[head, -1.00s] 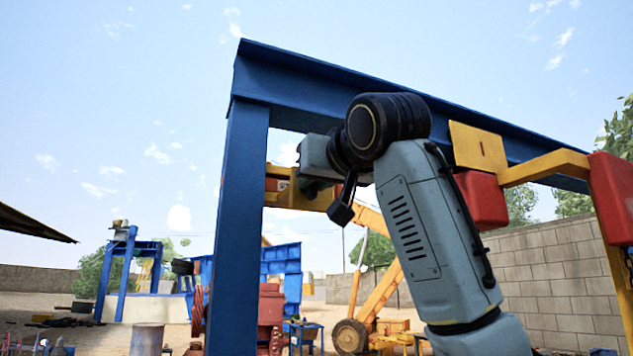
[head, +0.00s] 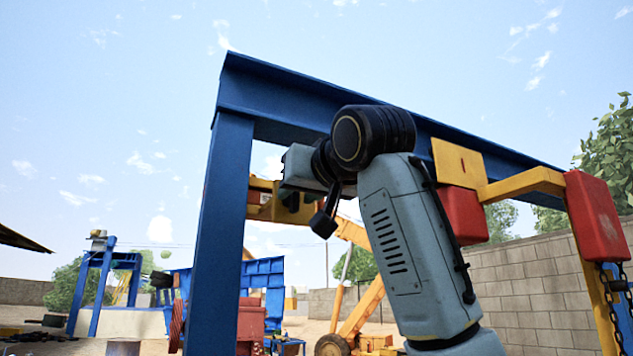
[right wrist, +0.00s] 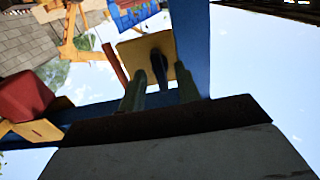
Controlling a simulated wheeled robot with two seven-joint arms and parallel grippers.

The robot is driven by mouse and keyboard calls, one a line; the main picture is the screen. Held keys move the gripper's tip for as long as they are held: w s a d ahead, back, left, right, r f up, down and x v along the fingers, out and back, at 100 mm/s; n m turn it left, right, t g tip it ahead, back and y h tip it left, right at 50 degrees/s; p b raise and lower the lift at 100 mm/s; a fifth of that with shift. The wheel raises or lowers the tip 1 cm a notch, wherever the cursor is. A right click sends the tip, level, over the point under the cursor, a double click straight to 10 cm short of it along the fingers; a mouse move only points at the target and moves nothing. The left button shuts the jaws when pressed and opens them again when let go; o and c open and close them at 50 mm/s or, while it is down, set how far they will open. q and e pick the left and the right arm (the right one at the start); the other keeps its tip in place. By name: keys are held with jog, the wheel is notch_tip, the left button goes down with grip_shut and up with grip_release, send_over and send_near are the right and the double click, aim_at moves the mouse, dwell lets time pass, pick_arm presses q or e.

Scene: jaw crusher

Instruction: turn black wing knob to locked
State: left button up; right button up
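The black wing knob (right wrist: 158,68) shows as a dark upright shape in front of a yellow plate (right wrist: 130,50) in the right wrist view. My right gripper (right wrist: 160,88) has its two grey-green fingers apart, one on each side of the knob. Narrow gaps seem to show beside the knob, so I cannot see contact. In the head view my right gripper's grey body (head: 300,168) is by the blue post, in front of a yellow beam (head: 262,200). Its fingers and the knob are not clear there. My left gripper is in neither view.
A blue steel frame has a post (head: 220,240) and a long top beam (head: 290,95) close to my arm. Red blocks (head: 597,215) on yellow arms and a chain (head: 612,300) are at the right. A block wall (head: 530,285) stands behind. Open sky is above.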

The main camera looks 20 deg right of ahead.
jog(key=s+d+b, duration=0.2)
jog(key=s+b, duration=0.2)
jog(key=s, duration=0.8)
jog(key=shift+s+d, duration=0.2)
jog(key=shift+s, duration=0.05)
